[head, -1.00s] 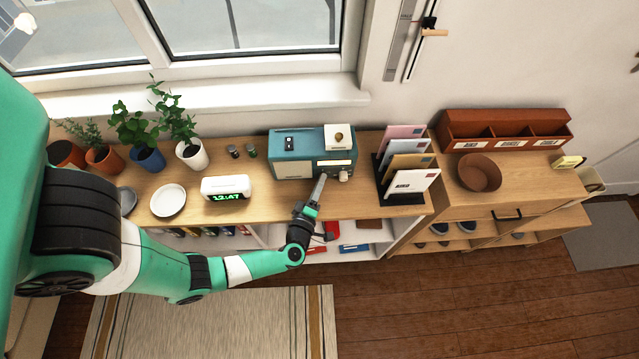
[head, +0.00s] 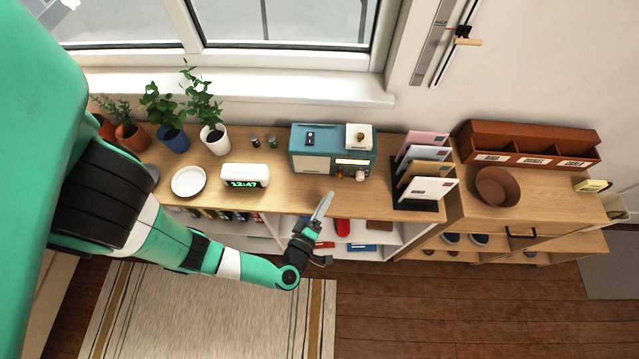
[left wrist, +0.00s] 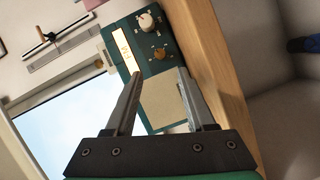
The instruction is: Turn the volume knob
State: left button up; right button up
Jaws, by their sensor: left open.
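The teal radio (head: 309,163) stands on the wooden shelf top against the window wall, with a lit display (head: 352,162) on its front. A pale round knob (head: 361,176) sits below the display at the right. In the left wrist view the pale knob (left wrist: 147,21) and the brass knob (left wrist: 160,53) both show beyond the fingers. My left gripper (left wrist: 146,74) is open and empty. In the head view it (head: 326,202) is in front of the radio, apart from both knobs. Which knob is for volume cannot be read.
A white clock (head: 245,176) and a plate (head: 188,181) stand left of the radio. A letter rack (head: 416,205) stands close on its right. Potted plants (head: 211,137) are farther left. The shelf top before the radio is clear.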

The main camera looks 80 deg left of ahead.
pick_arm(q)
jog(key=shift+v, duration=1.8)
